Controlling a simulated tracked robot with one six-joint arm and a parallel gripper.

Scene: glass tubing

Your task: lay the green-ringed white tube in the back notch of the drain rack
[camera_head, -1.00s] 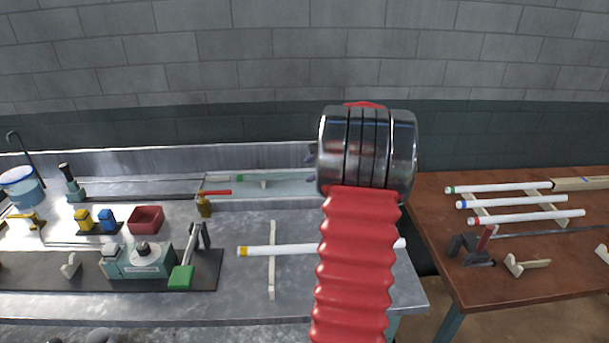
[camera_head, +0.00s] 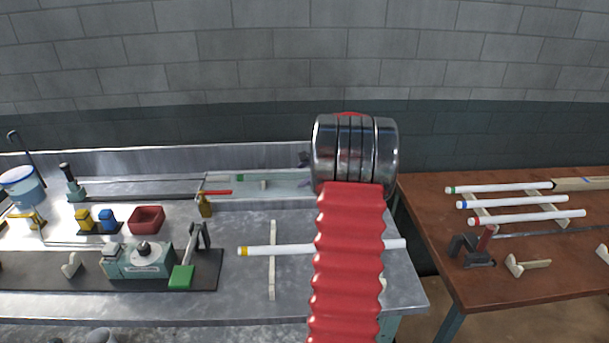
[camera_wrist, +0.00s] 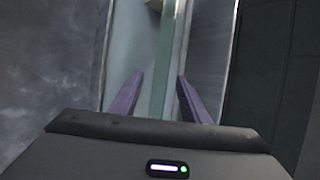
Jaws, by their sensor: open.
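Nothing is visibly gripped. A pale upright strip (camera_head: 272,278), seemingly the drain rack, carries a yellow-ringed white tube (camera_head: 290,249) near its middle; its back end is bare. My arm covers part of that tube.
A green-footed tool (camera_head: 184,272) stands left of the strip.

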